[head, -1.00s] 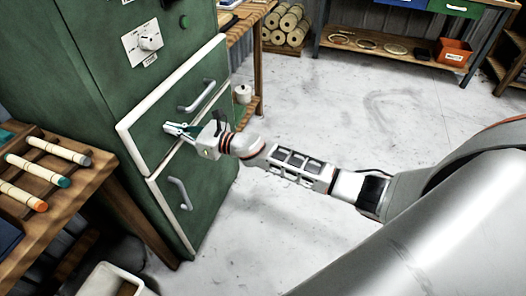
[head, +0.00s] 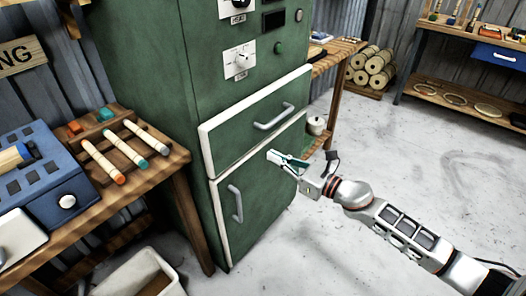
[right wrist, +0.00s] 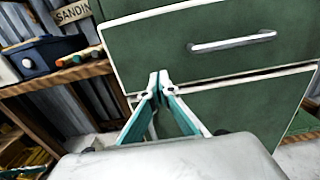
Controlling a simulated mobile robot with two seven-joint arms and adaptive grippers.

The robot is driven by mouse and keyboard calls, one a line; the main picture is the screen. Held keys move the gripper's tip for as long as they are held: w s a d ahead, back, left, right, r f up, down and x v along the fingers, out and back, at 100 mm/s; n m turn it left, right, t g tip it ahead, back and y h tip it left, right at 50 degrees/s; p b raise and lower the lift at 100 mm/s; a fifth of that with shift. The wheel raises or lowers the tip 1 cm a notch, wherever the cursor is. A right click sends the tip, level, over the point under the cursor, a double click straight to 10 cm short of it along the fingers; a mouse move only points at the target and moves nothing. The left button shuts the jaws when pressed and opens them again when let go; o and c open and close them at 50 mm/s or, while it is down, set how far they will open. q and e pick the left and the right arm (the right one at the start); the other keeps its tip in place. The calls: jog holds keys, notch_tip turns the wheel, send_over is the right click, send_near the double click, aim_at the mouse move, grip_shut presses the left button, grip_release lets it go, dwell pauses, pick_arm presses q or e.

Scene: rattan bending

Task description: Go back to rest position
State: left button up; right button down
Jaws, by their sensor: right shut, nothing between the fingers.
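My right gripper (head: 272,156) is shut and empty, in front of the green cabinet (head: 165,120). In the head view it shows just below the upper door (head: 245,125) and its grey handle (head: 274,117), near the top of the lower door (head: 262,185). In the right wrist view its teal fingers (right wrist: 158,80) meet at the tips, in front of the seam between the two doors. The upper handle (right wrist: 232,41) is up and to the right there, apart from the fingers. My left gripper is not in view.
A wooden workbench (head: 165,165) stands left of the cabinet, with banded rods (head: 125,150) on a rack and a blue machine (head: 45,180). A pale bin (head: 140,275) is on the floor below. Shelves (head: 460,100) stand at the back right. Clear floor (head: 420,150) lies right of the cabinet.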

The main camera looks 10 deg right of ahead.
pick_arm(q)
jog(key=p, duration=0.1)
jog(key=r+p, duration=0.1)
jog(key=p, duration=0.1)
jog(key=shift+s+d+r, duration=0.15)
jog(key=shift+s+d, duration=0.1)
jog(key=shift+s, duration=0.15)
pick_arm(e)
jog(key=s+d+f+n+g+h, duration=0.1)
jog(key=s+f+n+h, duration=0.2)
jog(key=s+f+n, duration=0.4)
jog(key=s+d+f+n+g+h, duration=0.1)
jog(key=s+d+f+n+h, duration=0.1)
jog(key=s+f+n, duration=0.6)
jog(key=s+d+f+n+g+h, duration=0.1)
jog(key=s+f+n+h, duration=0.3)
jog(key=s+n, duration=1.2)
notch_tip(320, 180, down, 4)
jog(key=shift+s+d+n, duration=0.25)
jog(key=shift+d+n, duration=0.2)
jog(key=shift+n, duration=0.15)
